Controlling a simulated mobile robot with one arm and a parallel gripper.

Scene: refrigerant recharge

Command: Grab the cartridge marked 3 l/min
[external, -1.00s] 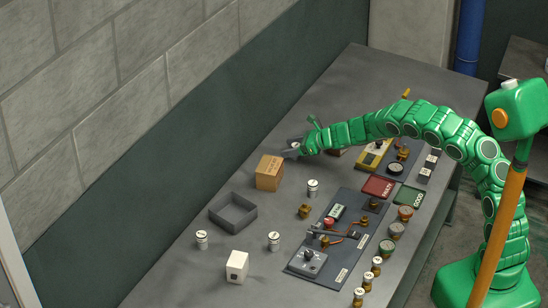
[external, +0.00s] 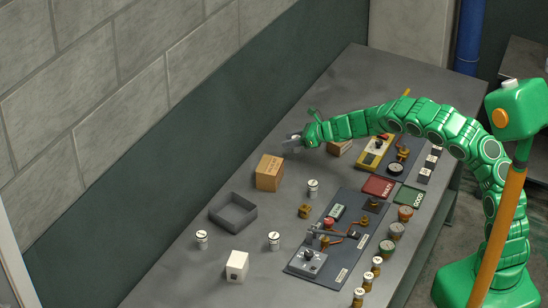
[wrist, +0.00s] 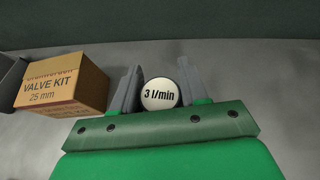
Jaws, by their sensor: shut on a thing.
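The cartridge marked 3 l/min (wrist: 160,94) shows in the wrist view as a round white end with black lettering. It sits between the two grey fingers of my gripper (wrist: 160,88), which is shut on it. In the external view my gripper (external: 292,143) is at the far side of the bench, just behind a cardboard box (external: 269,172). The cartridge is hidden there by the gripper, and I cannot tell whether it still touches the bench.
The box, marked VALVE KIT 25 mm (wrist: 62,84), stands close left of my gripper in the wrist view. An open grey tray (external: 233,212), several white-topped cartridges (external: 313,188) and a white block (external: 237,266) stand nearer on the bench. Panels with fittings line the right side.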

